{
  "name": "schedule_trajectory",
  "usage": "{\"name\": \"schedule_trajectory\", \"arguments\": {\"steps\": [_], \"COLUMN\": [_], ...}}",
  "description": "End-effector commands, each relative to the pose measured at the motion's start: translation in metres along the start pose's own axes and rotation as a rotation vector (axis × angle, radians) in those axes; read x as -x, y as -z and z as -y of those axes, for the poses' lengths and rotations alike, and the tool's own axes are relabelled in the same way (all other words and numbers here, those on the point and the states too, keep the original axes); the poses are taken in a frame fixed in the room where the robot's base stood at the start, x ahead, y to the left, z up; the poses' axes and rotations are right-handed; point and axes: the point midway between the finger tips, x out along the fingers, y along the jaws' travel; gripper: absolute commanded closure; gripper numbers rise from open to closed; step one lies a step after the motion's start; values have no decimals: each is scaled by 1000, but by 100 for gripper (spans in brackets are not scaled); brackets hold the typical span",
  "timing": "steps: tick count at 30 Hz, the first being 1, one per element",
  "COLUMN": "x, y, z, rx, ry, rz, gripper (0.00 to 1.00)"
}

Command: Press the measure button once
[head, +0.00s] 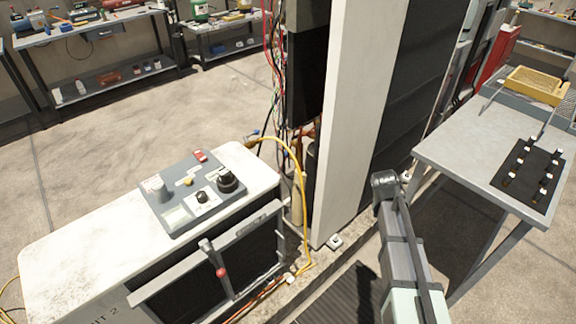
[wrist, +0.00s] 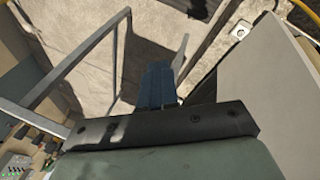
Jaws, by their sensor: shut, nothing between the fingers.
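A grey control panel (head: 178,212) lies on top of the white condenser unit at the lower left of the head view. It carries a small yellow button (head: 187,182), a red part (head: 200,156), a large black knob (head: 227,180), a smaller black knob (head: 202,197) on a white plate and a pale cylinder (head: 155,187). Their labels are too small to read, so I cannot tell which is the measure button. My gripper (head: 384,181) is well to the right of the panel, apart from it, and looks shut and empty. The wrist view shows its dark fingers (wrist: 160,83) over floor.
The condenser unit (head: 75,262) has a grey frame with a red-knobbed lever (head: 221,272) on its front. A tall pale panel (head: 352,110) stands between the control panel and my gripper. A yellow cable (head: 301,180) loops beside the unit. A grey table (head: 470,150) stands at right.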

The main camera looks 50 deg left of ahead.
Motion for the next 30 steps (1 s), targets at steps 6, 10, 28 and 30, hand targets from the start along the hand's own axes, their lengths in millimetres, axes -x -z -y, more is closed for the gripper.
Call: {"name": "schedule_trajectory", "arguments": {"steps": [6, 10, 28, 30], "x": [42, 68, 205, 224], "y": [26, 35, 41, 37], "z": [64, 100, 280, 301], "rx": [60, 93, 221, 233], "ry": [-29, -44, -94, -96], "rz": [-59, -95, -278, -301], "gripper": [100, 100, 100, 100]}}
